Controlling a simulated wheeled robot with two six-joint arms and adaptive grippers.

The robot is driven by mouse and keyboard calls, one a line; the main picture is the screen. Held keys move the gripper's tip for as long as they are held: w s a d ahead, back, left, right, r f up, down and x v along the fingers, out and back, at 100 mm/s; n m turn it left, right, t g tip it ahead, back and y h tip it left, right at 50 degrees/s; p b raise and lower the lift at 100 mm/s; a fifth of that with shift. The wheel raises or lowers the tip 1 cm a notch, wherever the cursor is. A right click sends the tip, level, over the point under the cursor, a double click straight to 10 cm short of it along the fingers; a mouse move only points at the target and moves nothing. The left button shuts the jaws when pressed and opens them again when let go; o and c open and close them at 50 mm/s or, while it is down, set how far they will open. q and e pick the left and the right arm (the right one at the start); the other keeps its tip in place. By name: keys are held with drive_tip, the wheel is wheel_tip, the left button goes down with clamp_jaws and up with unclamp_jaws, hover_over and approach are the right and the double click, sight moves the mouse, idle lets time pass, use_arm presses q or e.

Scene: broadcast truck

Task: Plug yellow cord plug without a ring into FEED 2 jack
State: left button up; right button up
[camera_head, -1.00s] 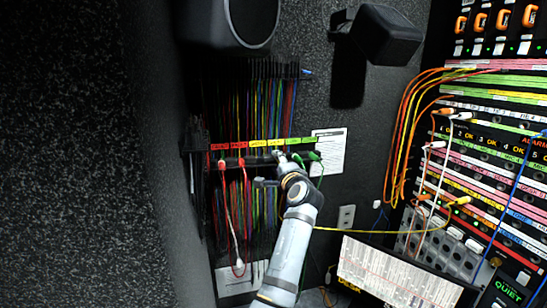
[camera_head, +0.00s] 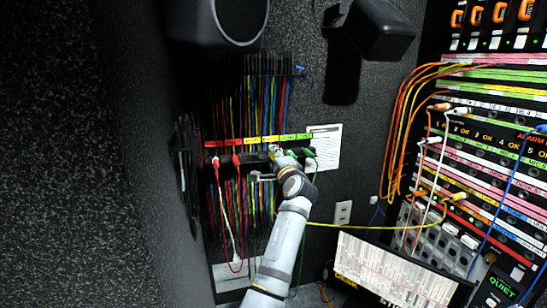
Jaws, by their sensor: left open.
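My left gripper (camera_head: 268,164) is at the labelled cord rack on the back wall, with its fingers open near the yellow labels (camera_head: 260,140). A yellow cord (camera_head: 345,227) runs from behind my left arm across to the right panel. A yellow plug (camera_head: 458,197) sits at that panel. The cord's other end is hidden behind my arm, and I cannot tell whether a plug is between the fingers. Rings on the plugs are too small to make out. I cannot read which jack is FEED 2. My right gripper is out of view.
Red plugs (camera_head: 236,160) and green plugs (camera_head: 308,153) hang along the rack beside my gripper. Orange cords (camera_head: 398,120) loop left of the right panel. A black speaker (camera_head: 378,28) juts from the wall above.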

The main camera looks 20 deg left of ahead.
use_arm(q)
drive_tip(key=shift+a, duration=0.15)
drive_tip(key=c, duration=0.5)
drive_tip(key=shift+r, duration=0.15)
clamp_jaws()
drive_tip(key=o, duration=1.2)
unclamp_jaws()
drive_tip(key=shift+o, duration=0.2)
